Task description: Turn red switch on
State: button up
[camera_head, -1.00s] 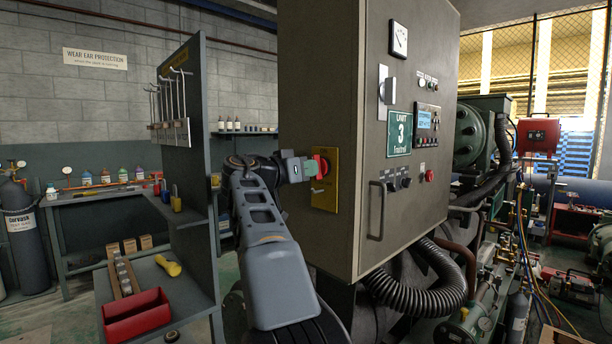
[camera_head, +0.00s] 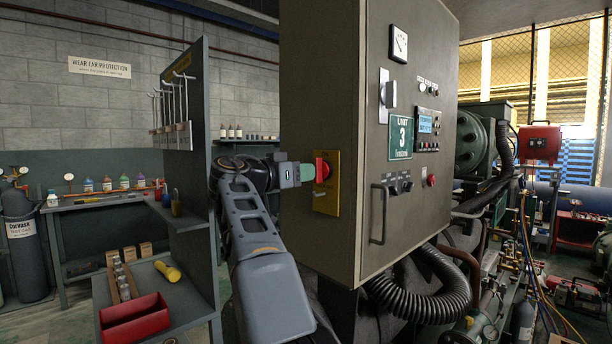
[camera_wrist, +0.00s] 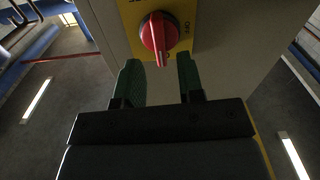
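The red switch (camera_head: 322,170) is a rotary knob on a yellow plate (camera_head: 327,199) on the left side of the grey control cabinet (camera_head: 318,60). In the wrist view the red knob (camera_wrist: 159,35) is at the top middle, its handle pointing down the picture, on the yellow plate (camera_wrist: 133,12) with partly readable lettering. My gripper (camera_head: 309,172) reaches the switch from the left. In the wrist view my gripper (camera_wrist: 158,72) has two green fingers apart with a clear gap between them. The knob's lower end is just beyond the fingertips, and I cannot tell whether they touch it.
A tool panel (camera_head: 203,110) with hanging tools stands left of my arm. A bench there holds a red bin (camera_head: 135,318) and a yellow flashlight (camera_head: 167,271). A black corrugated hose (camera_head: 430,290) runs below the cabinet. The cabinet front has a handle (camera_head: 378,214).

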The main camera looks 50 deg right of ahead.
jog(key=a+b, duration=0.1)
jog(key=a, duration=0.5)
jog(key=shift+w+a, duration=0.2)
dwell(0.5)
